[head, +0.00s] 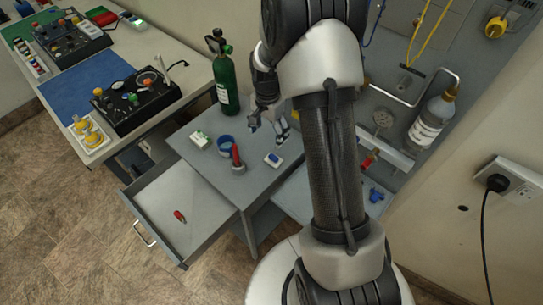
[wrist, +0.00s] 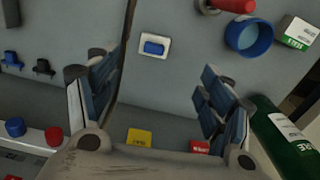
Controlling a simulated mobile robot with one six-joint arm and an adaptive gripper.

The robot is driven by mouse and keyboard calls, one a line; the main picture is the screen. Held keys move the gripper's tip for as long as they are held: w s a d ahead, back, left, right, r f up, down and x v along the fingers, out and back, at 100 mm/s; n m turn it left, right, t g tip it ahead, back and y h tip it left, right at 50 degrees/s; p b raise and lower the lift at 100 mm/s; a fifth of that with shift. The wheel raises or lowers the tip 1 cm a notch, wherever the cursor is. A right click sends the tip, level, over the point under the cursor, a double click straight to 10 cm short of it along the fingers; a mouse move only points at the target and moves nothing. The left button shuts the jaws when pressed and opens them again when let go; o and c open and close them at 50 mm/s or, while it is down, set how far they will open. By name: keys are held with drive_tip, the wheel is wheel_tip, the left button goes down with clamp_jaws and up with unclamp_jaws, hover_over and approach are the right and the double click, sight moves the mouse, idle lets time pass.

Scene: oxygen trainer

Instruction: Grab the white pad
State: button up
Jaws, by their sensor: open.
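The white pad (head: 273,162) is a small flat white piece with a blue block on top. It lies on the grey table (head: 222,178), right of the red cylinder. In the wrist view the white pad (wrist: 145,47) is at upper centre, beyond and roughly between my fingertips. My gripper (head: 268,128) is above the table, behind the pad in the head view. It is open and empty, with its two fingers spread wide in the wrist view (wrist: 158,82). It does not touch the pad.
A blue ring-shaped cup (head: 226,142), a red cylinder (head: 237,158) and a white-green box (head: 200,141) stand left of the pad. A green oxygen bottle (head: 226,85) stands behind. An open drawer (head: 150,187) holds a small red item. Table around the pad is clear.

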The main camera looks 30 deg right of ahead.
drive_tip(key=b, duration=0.2)
approach(272, 158)
drive_tip(key=f, duration=0.2)
drive_tip(key=a+f, duration=0.1)
drive_tip(key=f, duration=0.2)
drive_tip(key=shift+w, duration=0.1)
drive_tip(key=f+b, duration=0.1)
drive_tip(key=f, duration=0.1)
drive_tip(key=d+f+b, duration=0.1)
drive_tip(key=f, duration=0.2)
drive_tip(key=shift+d+f, duration=0.1)
drive_tip(key=shift+f, duration=0.1)
drive_tip(key=shift+r, duration=0.1)
drive_tip(key=shift+c, duration=0.3)
drive_tip(key=c, duration=1)
drive_tip(key=shift+r, duration=0.1)
